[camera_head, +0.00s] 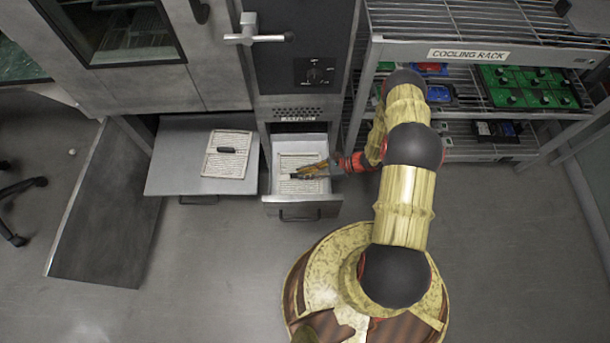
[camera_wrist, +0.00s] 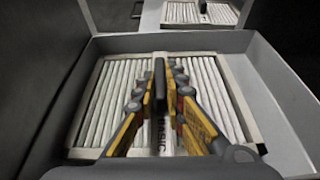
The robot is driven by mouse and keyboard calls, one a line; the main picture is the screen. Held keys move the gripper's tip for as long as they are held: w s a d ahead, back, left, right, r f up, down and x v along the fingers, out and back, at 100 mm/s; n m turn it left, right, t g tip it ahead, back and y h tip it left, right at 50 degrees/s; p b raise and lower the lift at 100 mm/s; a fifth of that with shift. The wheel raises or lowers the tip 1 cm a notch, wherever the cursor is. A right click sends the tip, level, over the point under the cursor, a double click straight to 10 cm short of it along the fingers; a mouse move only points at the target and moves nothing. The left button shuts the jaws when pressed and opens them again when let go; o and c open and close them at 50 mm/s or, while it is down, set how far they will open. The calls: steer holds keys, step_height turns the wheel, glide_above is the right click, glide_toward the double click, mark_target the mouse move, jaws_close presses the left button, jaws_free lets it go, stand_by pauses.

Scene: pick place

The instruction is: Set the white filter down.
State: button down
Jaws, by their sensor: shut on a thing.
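A white pleated filter (camera_head: 293,161) with a pale frame lies within the walls of an open drawer (camera_head: 328,200). In the wrist view the filter (camera_wrist: 108,100) fills much of the drawer (camera_wrist: 262,75), slightly turned, with a black handle across its middle. My gripper (camera_head: 297,174) reaches in from the right. In the wrist view my gripper (camera_wrist: 158,112) has its yellow fingers shut on the filter's handle. The fingers hide part of the filter's middle. I cannot tell whether its underside touches the drawer floor.
A second white filter (camera_head: 230,160) with a black handle lies on a grey table (camera_head: 165,180) to the left. A cabinet (camera_head: 300,62) stands above the drawer. A cooling rack (camera_head: 470,142) with green and blue boards stands at right. The floor in front is clear.

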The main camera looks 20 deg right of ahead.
steer(key=shift+f, duration=0.3)
steer(key=shift+f, duration=0.15)
steer(key=c, duration=1.8)
jaws_free()
steer(key=shift+c, duration=0.2)
